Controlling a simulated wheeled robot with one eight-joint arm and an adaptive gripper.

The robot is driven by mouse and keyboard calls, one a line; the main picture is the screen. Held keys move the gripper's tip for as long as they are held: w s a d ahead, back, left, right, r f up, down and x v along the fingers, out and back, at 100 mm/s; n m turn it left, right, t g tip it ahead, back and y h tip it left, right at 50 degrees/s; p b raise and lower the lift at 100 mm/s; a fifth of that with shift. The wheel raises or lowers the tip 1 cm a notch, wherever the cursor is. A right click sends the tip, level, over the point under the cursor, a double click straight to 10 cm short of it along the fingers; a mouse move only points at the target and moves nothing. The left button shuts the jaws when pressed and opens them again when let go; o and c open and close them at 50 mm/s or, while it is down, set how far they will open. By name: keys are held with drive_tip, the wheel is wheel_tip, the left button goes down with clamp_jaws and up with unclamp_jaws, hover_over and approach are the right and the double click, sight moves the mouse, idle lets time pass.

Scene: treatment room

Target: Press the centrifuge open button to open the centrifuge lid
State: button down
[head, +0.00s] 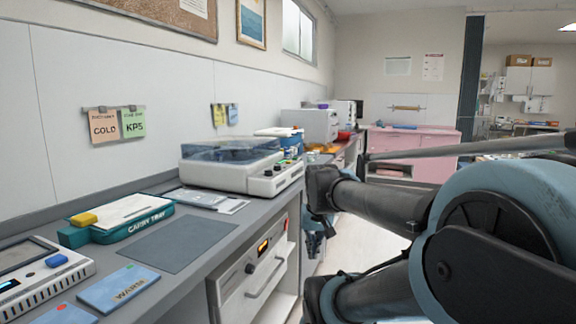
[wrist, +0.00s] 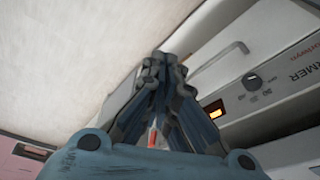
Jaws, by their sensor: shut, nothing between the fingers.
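A white benchtop device with a see-through grey lid, which looks like the centrifuge (head: 256,182), stands on the grey counter in the head view. Its lid (head: 228,149) lies down, closed. Its control panel (head: 283,169) on the right end carries several small dark knobs or buttons; I cannot tell which one is the open button. My gripper (head: 314,243) hangs below the counter top, in front of the cabinets and apart from the device. In the wrist view my gripper (wrist: 160,58) has its fingers together, with nothing between them. The centrifuge is not recognisable in the wrist view.
A built-in warmer (head: 262,267) with a handle is under the counter; its front fills the wrist view's right side (wrist: 275,85). A teal carry tray (head: 130,228), a grey mat (head: 178,246) and a blue warm card (head: 118,288) lie left. A pink cabinet (head: 425,148) stands behind.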

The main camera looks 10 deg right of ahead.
drive_tip(key=w+r+m+t, duration=0.2)
drive_tip(key=w+r, duration=0.7)
drive_tip(key=w, duration=0.4)
drive_tip(key=w+r+m+t, duration=0.1)
drive_tip(key=w+r, duration=0.8)
drive_tip(key=w, duration=0.3)
wheel_tip(320, 180, up, 11)
drive_tip(key=m+t, duration=0.3)
drive_tip(key=m, duration=0.1)
hover_over(289, 162)
drive_tip(key=w+d, duration=0.1)
drive_tip(key=w, duration=0.1)
drive_tip(key=shift+s+y, duration=0.25)
drive_tip(key=shift+y, duration=0.15)
drive_tip(key=shift+f, duration=0.15)
drive_tip(key=shift+f, duration=4.3)
drive_tip(key=shift+f, duration=0.1)
drive_tip(key=shift+s+f, duration=0.1)
drive_tip(key=shift+f, duration=0.15)
drive_tip(key=shift+f, duration=0.5)
drive_tip(key=shift+r, duration=0.95)
